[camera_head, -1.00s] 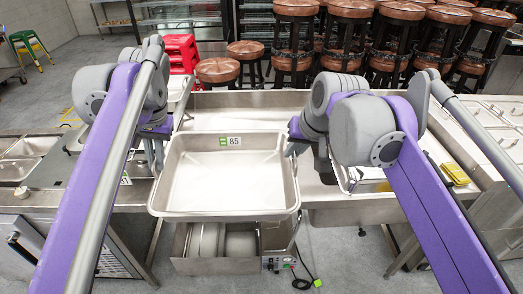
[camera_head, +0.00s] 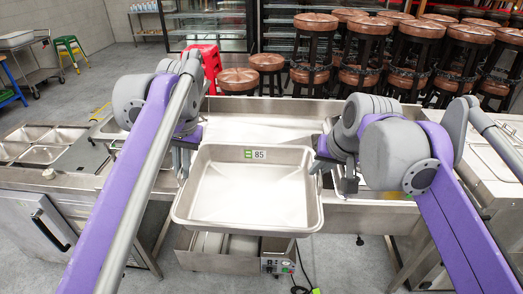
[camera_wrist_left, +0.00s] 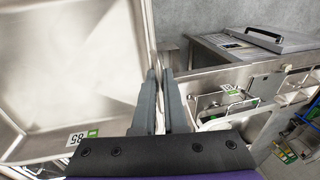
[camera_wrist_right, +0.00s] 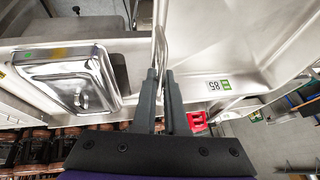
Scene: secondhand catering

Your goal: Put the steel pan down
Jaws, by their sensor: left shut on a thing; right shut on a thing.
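The steel pan (camera_head: 250,216) is a wide, shallow rectangular tray with a label reading 85. It is held up level in front of me, near the front edge of a steel counter. My left gripper (camera_head: 182,165) is shut on its left rim; in the left wrist view the fingers (camera_wrist_left: 160,95) pinch the pan wall (camera_wrist_left: 70,60). My right gripper (camera_head: 318,165) is shut on its right rim; in the right wrist view the fingers (camera_wrist_right: 160,90) close on the rim beside the pan's inside (camera_wrist_right: 215,45). The pan appears empty.
The steel counter (camera_head: 270,106) with a sunken top lies behind the pan. A lidded steel container (camera_wrist_right: 65,80) shows in the right wrist view. A unit with a control box (camera_head: 278,266) is below the pan. Counters with wells (camera_head: 38,154) stand left; stools (camera_head: 310,50) stand behind.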

